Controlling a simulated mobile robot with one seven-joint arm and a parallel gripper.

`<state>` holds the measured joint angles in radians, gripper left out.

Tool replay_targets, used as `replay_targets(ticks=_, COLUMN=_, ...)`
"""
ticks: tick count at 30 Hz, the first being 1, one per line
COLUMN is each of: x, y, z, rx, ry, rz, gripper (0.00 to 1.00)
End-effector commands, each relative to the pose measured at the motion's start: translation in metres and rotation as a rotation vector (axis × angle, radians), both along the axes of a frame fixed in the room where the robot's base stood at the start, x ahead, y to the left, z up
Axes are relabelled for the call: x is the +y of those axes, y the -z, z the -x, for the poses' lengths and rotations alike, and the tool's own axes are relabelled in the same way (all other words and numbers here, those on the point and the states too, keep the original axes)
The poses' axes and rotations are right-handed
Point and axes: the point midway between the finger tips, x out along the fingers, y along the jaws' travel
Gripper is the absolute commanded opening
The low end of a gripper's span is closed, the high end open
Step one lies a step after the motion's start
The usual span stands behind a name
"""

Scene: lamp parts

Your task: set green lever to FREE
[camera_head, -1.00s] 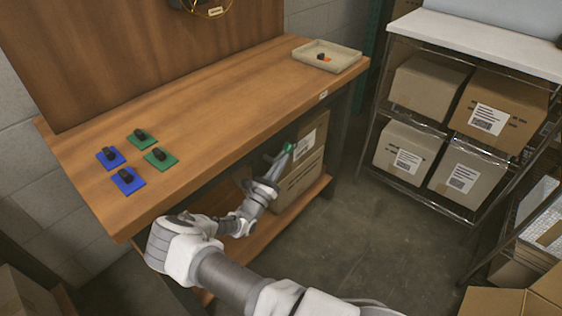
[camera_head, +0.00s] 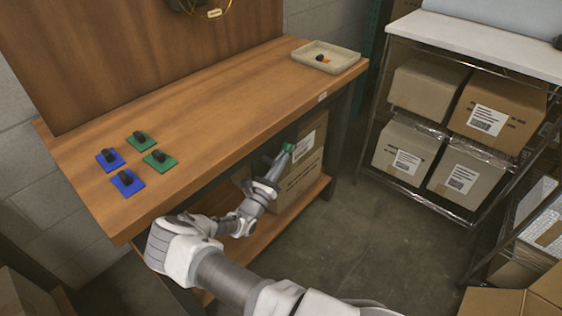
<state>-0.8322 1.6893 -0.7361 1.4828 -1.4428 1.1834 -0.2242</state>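Two green plates, each with a small dark knob or lever on top, lie on the left part of the wooden workbench: one further back (camera_head: 131,143) and one nearer the front edge (camera_head: 168,165). No lettering such as FREE can be read on them, and which way the dark parts are set is too small to tell. My gripper (camera_head: 283,153) is off the bench's front side, below the top and well to the right of the plates.
Two blue plates (camera_head: 127,188) with dark knobs lie left of the green ones. A beige tray (camera_head: 345,63) with a small black and orange item stands at the bench's far right. The bench middle is clear. Cardboard boxes (camera_head: 303,180) stand on its lower shelf.

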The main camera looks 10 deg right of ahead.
Motion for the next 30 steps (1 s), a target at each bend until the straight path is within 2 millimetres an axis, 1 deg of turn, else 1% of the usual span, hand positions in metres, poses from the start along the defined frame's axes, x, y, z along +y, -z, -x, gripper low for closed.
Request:
replay_targets(ticks=1, x=-0.0119, y=-0.0028, z=-0.0011, rx=0.002, ry=0.016, rz=0.000, gripper=0.00)
replay_targets(ticks=13, x=-0.0126, y=-0.0057, z=-0.0015, rx=0.000, ry=0.016, rz=0.000, gripper=0.00)
replay_targets(ticks=30, x=-0.0086, y=-0.0085, z=-0.0021, rx=0.001, ry=0.009, rz=-0.001, gripper=0.00)
